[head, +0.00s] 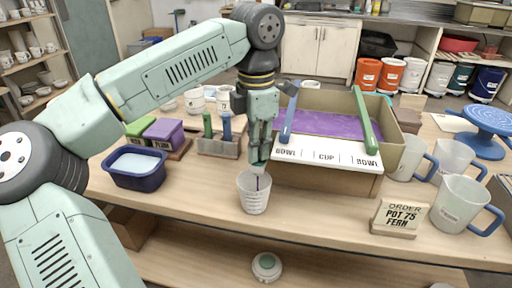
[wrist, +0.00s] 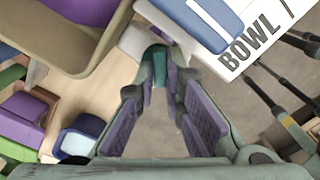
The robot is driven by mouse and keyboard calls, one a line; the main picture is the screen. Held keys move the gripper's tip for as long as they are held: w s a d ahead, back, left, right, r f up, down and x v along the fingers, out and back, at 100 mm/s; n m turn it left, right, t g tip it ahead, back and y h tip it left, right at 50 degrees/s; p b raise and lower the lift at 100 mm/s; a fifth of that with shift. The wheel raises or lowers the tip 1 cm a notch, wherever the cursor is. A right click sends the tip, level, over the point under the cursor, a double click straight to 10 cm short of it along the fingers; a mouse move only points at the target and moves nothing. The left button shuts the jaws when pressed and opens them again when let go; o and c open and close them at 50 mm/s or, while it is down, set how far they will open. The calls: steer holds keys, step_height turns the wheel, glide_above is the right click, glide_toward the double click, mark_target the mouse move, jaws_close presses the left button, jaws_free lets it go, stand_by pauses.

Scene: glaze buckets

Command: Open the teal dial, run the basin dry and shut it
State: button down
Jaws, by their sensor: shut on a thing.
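The basin (head: 397,150) is a tan box with purple liquid (head: 320,124) in it. A white board (head: 325,168) marked BOWL, CUP, BOWL lies along its front. The teal dial (wrist: 159,68) shows between my fingertips in the wrist view. My gripper (head: 260,160) points down at the basin's front left and is shut on the dial. How far the dial is turned cannot be told. A white ribbed cup (head: 254,200) stands on the table just below my gripper, with a thin dark purple line showing inside its mouth. The cup's level is unclear.
A blue tool (head: 290,112) and a green tool (head: 363,118) lie across the basin. A navy tub (head: 135,181) stands left. Several mugs (head: 462,203) and an order sign (head: 400,217) reading POT 75 FERN stand right. The table front between cup and sign is clear.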

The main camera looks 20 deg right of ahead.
steer(key=n, duration=0.3)
steer(key=shift+n, duration=0.4)
steer(key=shift+s+n+b, duration=0.1)
steer(key=shift+n+b, duration=0.4)
steer(key=shift+n, duration=1.5)
steer(key=c, duration=1.7)
jaws_free()
